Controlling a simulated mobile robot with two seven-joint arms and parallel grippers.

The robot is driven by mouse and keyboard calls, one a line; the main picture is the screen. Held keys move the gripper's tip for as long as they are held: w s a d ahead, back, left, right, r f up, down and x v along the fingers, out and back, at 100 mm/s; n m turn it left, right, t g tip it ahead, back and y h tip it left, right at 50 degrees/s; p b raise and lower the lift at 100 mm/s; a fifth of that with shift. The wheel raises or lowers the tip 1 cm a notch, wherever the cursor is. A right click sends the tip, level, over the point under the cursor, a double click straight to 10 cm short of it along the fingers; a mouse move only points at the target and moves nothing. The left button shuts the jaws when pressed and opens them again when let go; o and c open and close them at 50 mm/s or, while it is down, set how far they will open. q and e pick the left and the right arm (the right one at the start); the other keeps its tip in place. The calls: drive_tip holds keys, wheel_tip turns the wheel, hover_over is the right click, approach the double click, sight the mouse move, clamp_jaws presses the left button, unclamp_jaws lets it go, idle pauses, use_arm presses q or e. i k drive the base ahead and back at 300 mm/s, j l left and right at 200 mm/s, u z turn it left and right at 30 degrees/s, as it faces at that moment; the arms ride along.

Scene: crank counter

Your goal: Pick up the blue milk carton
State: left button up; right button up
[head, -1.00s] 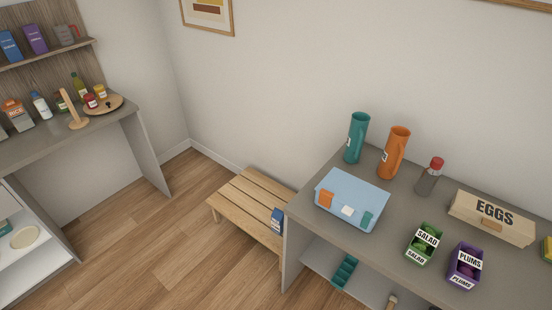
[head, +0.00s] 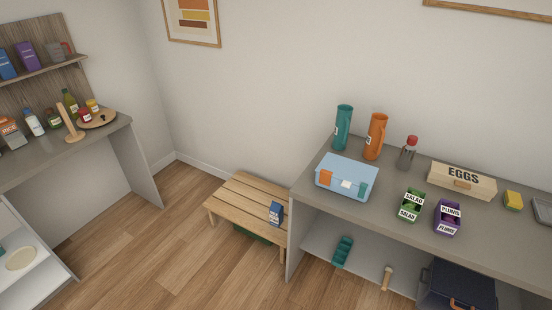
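A small blue and white carton (head: 276,213), which looks like the milk carton, stands on the low wooden slatted bench (head: 240,201). It is near the bench's right end, close to the side panel of the right counter. Nothing is seen holding it. Neither of my grippers is in the head view.
The right counter (head: 400,190) holds a light blue box (head: 346,177), jugs, an egg box (head: 461,181) and produce boxes. The left counter (head: 60,155) carries bottles and a round board (head: 98,119). Wooden floor (head: 185,250) between the counters is clear.

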sight(276, 210)
drive_tip(key=i+j+z, duration=0.15)
drive_tip(key=i+j, duration=0.15)
drive_tip(key=i, duration=0.15)
drive_tip(key=i+j+z, duration=0.15)
drive_tip(key=i+j, duration=0.15)
drive_tip(key=i, duration=0.15)
drive_tip(key=i+j+z, duration=0.15)
drive_tip(key=i+j, duration=0.25)
drive_tip(key=i+j+z, duration=0.1)
drive_tip(key=i+j, duration=0.3)
drive_tip(key=i+j+z, duration=0.15)
drive_tip(key=i+j, duration=0.3)
drive_tip(key=i+j+z, duration=0.15)
drive_tip(key=i+j, duration=0.2)
drive_tip(key=j, duration=0.2)
drive_tip(key=i+j+z, duration=0.15)
drive_tip(key=i+j, duration=0.2)
drive_tip(key=j, duration=0.2)
drive_tip(key=i+j+z, duration=0.15)
drive_tip(key=i+j, duration=0.15)
drive_tip(key=j, duration=0.25)
